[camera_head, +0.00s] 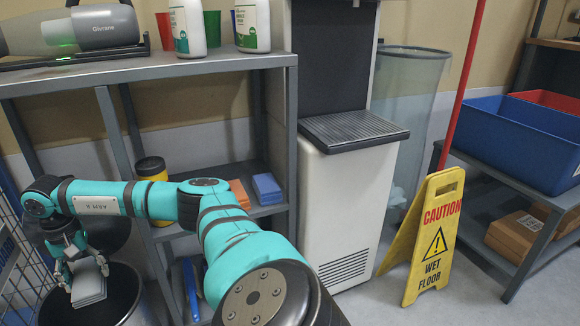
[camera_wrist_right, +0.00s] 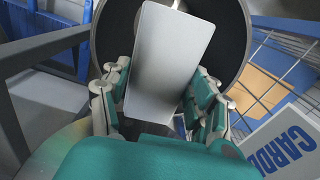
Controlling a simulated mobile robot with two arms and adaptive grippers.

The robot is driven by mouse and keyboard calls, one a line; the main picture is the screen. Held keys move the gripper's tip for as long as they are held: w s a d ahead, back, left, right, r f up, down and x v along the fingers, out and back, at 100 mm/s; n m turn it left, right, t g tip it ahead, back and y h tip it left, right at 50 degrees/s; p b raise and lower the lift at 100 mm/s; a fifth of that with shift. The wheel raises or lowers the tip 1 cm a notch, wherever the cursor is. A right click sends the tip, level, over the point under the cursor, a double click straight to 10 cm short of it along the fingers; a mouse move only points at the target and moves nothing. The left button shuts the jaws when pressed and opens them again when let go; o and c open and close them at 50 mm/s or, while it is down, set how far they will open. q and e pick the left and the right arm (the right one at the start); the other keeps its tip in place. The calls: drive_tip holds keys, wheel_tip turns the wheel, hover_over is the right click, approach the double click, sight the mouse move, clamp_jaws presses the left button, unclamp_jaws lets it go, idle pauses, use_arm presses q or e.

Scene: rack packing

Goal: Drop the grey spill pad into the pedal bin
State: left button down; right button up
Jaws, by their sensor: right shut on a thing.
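The grey spill pad (camera_head: 89,283) is a flat light-grey slab at the lower left of the head view. My right gripper (camera_head: 82,264) is shut on it and points down, holding it over the open mouth of the dark round pedal bin (camera_head: 138,306). In the right wrist view the pad (camera_wrist_right: 168,62) sits between the fingers of my right gripper (camera_wrist_right: 162,100), with the bin's round rim (camera_wrist_right: 248,22) around and beyond it. The pad hides part of the bin's inside. My left gripper is not in view.
A grey metal shelf (camera_head: 200,63) with bottles, cups and a yellow tub (camera_head: 152,170) stands beside the bin. A wire cage (camera_head: 18,265) is at the left. A yellow wet-floor sign (camera_head: 428,235) and blue crate (camera_head: 520,135) are on the right.

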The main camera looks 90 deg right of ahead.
drive_tip(key=o, duration=1.2)
wheel_tip(320, 180, up, 12)
idle(0.4)
